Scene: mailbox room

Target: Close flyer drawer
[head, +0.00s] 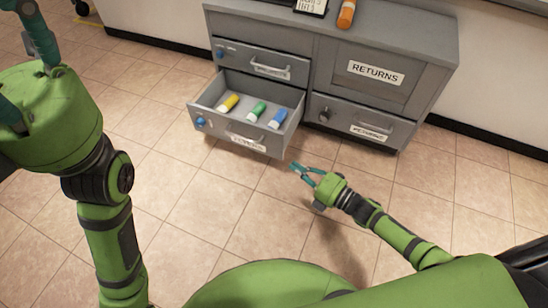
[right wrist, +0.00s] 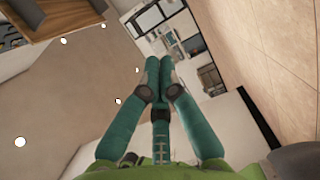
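The flyer drawer (head: 262,139) is the lower left drawer of a grey cabinet in the head view. It is pulled out, with a blue knob at its left and a white label on its front. Yellow, green and blue items (head: 257,110) lie inside. My right gripper (head: 298,170) is in front of the drawer's right front corner, apart from it. In the right wrist view its teal fingers (right wrist: 159,62) lie together, with nothing seen between them. My left gripper (head: 38,42) is partly cut off at the upper left, far from the drawer; its fingertips are not clear.
The grey cabinet (head: 320,45) stands against the wall. Its upper left drawer (head: 262,66), returns door (head: 376,73) and lower right drawer (head: 362,121) look shut. An orange bottle (head: 346,14) and a sign (head: 311,5) are on top. The tiled floor (head: 220,195) in front is clear.

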